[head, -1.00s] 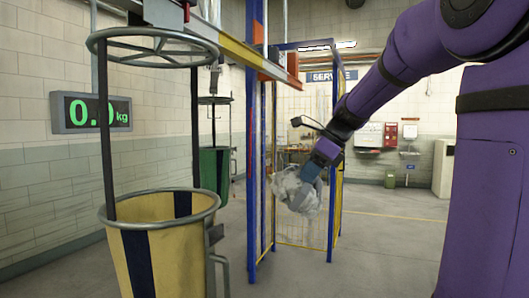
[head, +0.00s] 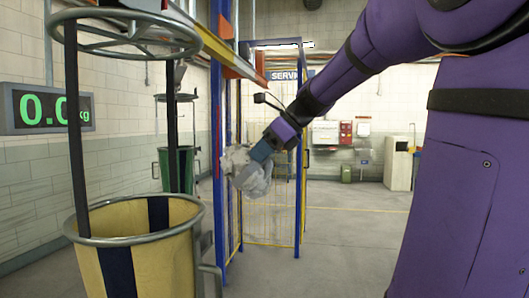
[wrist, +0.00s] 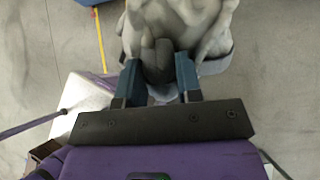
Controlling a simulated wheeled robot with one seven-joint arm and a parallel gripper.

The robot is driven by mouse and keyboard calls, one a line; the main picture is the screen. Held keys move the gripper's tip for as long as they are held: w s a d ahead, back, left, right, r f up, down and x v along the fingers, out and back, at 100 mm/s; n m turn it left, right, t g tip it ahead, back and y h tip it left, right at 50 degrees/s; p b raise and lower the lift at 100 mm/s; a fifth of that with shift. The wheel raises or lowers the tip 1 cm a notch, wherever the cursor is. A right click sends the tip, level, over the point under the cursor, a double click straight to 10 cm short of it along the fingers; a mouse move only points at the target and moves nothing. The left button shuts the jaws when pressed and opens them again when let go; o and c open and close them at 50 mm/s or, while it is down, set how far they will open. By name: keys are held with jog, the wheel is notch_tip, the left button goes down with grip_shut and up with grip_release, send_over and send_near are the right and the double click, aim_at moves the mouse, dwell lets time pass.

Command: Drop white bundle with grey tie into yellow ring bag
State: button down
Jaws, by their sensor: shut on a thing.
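The white bundle (head: 254,180) hangs in my gripper (head: 256,158), to the right of the yellow ring bag and apart from it. In the wrist view the bundle (wrist: 185,25) fills the top, and its dark grey tie (wrist: 157,60) sits between the two fingers of my gripper (wrist: 160,75), which are shut on it. The yellow ring bag (head: 172,262) stands at the lower left of the head view. It has a dark blue stripe, a grey metal rim (head: 135,239) and an open top. Its bottom is out of view.
A metal ring frame (head: 125,50) on dark straps is above the yellow bag. A green bag (head: 187,165) hangs farther back. A blue post (head: 217,150) and yellow mesh panel (head: 270,220) stand near the bundle. A scale display (head: 45,108) is on the left wall.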

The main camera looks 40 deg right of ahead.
jog(key=w+a+f, duration=0.1)
jog(key=w+a, duration=0.8)
jog(key=w, duration=0.4)
jog(key=w+a+f, duration=0.1)
jog(key=w+a, duration=0.9)
jog(key=w, duration=0.3)
dwell(0.3)
jog(key=shift+w, duration=0.1)
jog(key=c, duration=0.7)
grip_release()
